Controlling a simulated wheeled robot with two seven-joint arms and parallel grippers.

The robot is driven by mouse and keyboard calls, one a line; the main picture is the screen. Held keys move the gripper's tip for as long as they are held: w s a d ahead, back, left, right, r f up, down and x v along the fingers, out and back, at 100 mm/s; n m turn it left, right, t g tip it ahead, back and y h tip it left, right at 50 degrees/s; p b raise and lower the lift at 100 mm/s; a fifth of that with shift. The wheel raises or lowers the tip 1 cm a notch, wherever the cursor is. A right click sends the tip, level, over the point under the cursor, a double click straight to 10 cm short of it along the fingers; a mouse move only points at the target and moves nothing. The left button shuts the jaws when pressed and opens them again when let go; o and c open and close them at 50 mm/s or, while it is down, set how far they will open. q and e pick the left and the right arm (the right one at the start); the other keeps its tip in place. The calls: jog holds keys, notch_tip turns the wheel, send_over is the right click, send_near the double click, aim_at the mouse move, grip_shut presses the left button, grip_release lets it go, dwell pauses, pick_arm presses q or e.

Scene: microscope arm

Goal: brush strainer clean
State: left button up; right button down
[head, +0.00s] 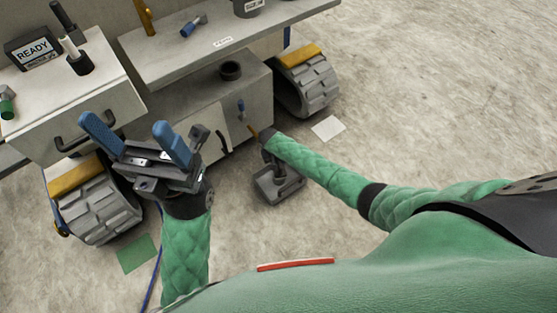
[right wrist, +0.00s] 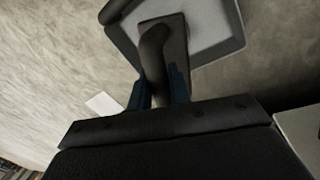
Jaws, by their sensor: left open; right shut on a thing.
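A grey, square-headed tool with a dark rim (head: 265,194), seemingly the strainer, is below the end of my right arm in the head view. The right wrist view shows its pale grey face (right wrist: 212,28) and dark curved handle (right wrist: 152,50). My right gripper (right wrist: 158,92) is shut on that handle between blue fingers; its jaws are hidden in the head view. My left gripper (head: 124,124) is open and empty, in front of the drawer unit at the left. A small blue-and-grey tool (head: 193,25) lies on the shelf; I cannot tell whether it is a brush.
A wheeled bench has a drawer unit (head: 112,97), a shelf (head: 262,30) and tracked wheels (head: 310,86). A white sheet (head: 328,128) and a green sheet (head: 138,253) lie on the floor. The floor at right is clear.

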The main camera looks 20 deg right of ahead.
jog(key=shift+s+p, duration=1)
jog(key=shift+s, duration=0.3)
jog(key=shift+w, duration=0.15)
jog(key=shift+w+f, duration=0.15)
jog(key=shift+w, duration=1.2)
jog(key=shift+s, duration=0.1)
jog(key=shift+s+p, duration=1.1)
jog(key=shift+s, duration=0.3)
jog(key=shift+w, duration=0.1)
